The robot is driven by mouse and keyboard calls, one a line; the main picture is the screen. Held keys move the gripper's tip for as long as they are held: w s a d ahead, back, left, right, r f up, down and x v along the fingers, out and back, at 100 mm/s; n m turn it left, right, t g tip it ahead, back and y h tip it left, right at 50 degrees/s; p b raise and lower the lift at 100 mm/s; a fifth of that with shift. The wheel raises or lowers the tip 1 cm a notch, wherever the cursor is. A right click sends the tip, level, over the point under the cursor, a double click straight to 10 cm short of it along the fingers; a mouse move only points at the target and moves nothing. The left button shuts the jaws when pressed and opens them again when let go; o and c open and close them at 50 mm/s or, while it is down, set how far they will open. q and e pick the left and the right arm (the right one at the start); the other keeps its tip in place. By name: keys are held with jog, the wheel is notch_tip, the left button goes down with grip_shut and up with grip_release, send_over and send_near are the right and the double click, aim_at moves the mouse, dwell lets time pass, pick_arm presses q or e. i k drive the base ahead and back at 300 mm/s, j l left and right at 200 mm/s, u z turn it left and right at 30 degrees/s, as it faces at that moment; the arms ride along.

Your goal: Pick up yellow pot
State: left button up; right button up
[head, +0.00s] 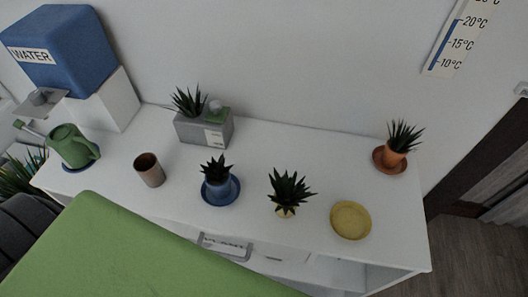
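The yellow pot (285,212) stands on the white shelf desk (322,190), near its front edge. A dark green spiky plant (289,188) grows in it and its leaves hide much of the pot. A round yellow saucer (350,220) lies empty to the right of the pot, apart from it. Neither of my grippers is in view.
A blue pot (219,191) on a blue saucer and a brown cup (149,170) stand to the left. A grey planter (204,128) is behind, an orange pot (393,157) back right, a green watering can (71,146) far left. A green surface (130,250) covers the lower left.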

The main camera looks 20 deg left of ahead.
aim_at(287, 196)
jog(key=u, duration=0.4)
jog(key=k+j+z, duration=0.15)
jog(key=j, duration=0.2)
jog(key=j+z, duration=0.1)
jog(key=j, duration=0.3)
jog(key=k+j+z, duration=0.15)
jog(key=j, duration=0.2)
jog(key=k+j+z, duration=0.15)
jog(key=j, duration=0.2)
jog(key=k+j+z, duration=0.1)
jog(key=j, duration=0.2)
